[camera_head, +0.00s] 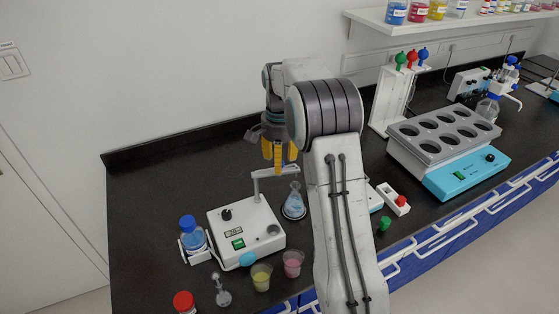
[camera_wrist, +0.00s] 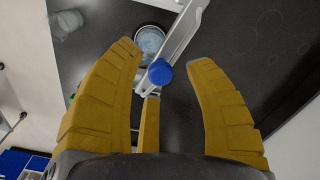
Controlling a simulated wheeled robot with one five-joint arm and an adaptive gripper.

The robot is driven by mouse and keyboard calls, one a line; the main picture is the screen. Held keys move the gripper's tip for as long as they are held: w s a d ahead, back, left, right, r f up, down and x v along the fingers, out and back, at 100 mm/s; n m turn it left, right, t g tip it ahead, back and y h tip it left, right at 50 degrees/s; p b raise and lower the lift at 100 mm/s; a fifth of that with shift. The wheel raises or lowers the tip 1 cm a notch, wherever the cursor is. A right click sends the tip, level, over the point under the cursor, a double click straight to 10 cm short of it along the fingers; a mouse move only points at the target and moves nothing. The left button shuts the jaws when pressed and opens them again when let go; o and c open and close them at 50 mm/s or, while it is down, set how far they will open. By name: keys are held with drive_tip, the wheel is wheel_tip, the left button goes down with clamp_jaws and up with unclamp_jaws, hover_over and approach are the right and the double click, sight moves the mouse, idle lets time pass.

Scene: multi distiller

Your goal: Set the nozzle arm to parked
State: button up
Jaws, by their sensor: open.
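A white dispenser box (camera_head: 245,232) with a black knob, a small display and a green switch stands on the dark bench. Its thin white nozzle arm (camera_head: 275,171) rises from the box and reaches right over a flask (camera_head: 293,201) of pale blue liquid. My gripper (camera_head: 278,160) is open and points down just above the nozzle arm. In the wrist view, the nozzle arm (camera_wrist: 183,33) runs in from the top and a blue knob (camera_wrist: 160,72) at its near end shows between my open yellow fingers. I cannot tell whether a finger touches it. The flask's dish (camera_wrist: 150,38) shows beyond.
A blue-capped bottle (camera_head: 192,234) stands left of the box. Cups of yellow (camera_head: 261,277) and pink (camera_head: 292,264) liquid stand in front. A heating block (camera_head: 442,135) and a white rack (camera_head: 393,98) stand to the right. Bare bench lies left of the gripper.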

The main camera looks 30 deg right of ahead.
drive_tip(key=shift+f, duration=0.4)
drive_tip(key=shift+c, duration=0.3)
clamp_jaws()
